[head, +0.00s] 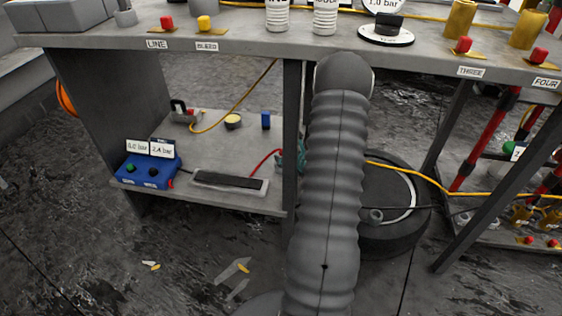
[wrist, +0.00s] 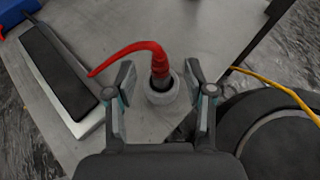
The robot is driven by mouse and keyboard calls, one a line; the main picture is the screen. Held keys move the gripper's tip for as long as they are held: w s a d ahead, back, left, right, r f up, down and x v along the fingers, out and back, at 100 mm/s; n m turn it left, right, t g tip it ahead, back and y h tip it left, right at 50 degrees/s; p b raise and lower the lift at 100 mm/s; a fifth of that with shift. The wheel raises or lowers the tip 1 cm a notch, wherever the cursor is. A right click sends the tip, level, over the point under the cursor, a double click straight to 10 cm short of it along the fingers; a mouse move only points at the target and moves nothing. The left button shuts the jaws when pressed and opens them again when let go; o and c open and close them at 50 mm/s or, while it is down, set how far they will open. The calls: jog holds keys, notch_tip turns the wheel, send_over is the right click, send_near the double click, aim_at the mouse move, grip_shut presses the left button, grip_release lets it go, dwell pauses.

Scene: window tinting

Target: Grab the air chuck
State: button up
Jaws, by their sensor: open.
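What looks like the air chuck is a dark fitting (wrist: 159,80) on the end of a red hose (wrist: 135,47), standing in a round grey holder (wrist: 160,95) on the lower shelf. In the wrist view my gripper (wrist: 163,90) is open, with one finger on each side of the fitting and holder. Gaps show between the fingers and the fitting. In the head view, my gripper (head: 291,156) shows only partly, at the lower shelf's right edge, and my arm hides the fitting. The red hose (head: 263,162) shows to its left.
A shelf leg (head: 291,100) stands by my gripper. A black-topped pad (head: 230,181) and blue box (head: 150,170) lie left on the lower shelf (head: 225,145). A tyre (head: 395,238) with a yellow hose (head: 400,170) is at right. The bench top (head: 240,28) overhangs the shelf.

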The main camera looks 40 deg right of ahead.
aim_at(281, 151)
jog(key=shift+x, duration=1.85)
grip_shut()
jog(key=shift+r, duration=0.2)
